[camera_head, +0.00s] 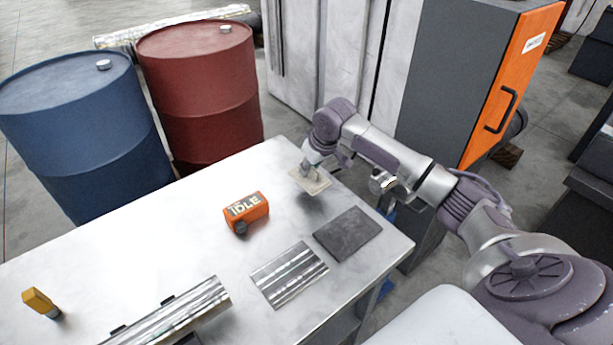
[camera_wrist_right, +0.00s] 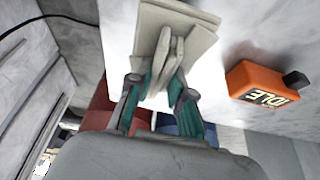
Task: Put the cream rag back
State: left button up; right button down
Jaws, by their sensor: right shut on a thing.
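The cream rag (camera_head: 312,184) is a flat square of cloth above the far right part of the white table (camera_head: 180,225). My right gripper (camera_head: 308,168) is shut on the rag from above. A shadow below suggests that the rag is off the table. In the right wrist view the rag (camera_wrist_right: 190,22) is pinched up into a fold between the teal-sided fingers (camera_wrist_right: 167,68). A dark grey mat (camera_head: 348,234) lies flat on the table, nearer than the rag and to its right. My left gripper is not in view.
An orange box marked IDLE (camera_head: 246,212) stands left of the rag. A ribbed metal plate (camera_head: 289,274) and a shiny metal rail (camera_head: 180,312) lie nearer. A yellow-handled object (camera_head: 39,301) is far left. Blue (camera_head: 85,130) and red barrels (camera_head: 200,85) stand behind the table.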

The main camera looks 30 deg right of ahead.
aim_at(307, 178)
jog(key=shift+w+a+f, duration=0.25)
jog(key=shift+w+f, duration=0.15)
jog(key=shift+w, duration=0.05)
notch_tip(307, 178, down, 3)
jog(key=shift+f+p, duration=0.15)
jog(key=shift+p, duration=0.25)
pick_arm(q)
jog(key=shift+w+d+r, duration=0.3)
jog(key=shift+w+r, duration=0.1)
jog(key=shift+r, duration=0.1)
pick_arm(e)
jog(key=shift+f, duration=0.2)
jog(key=shift+f, duration=0.15)
jog(key=c, duration=1.1)
grip_release()
jog(key=shift+o, duration=0.2)
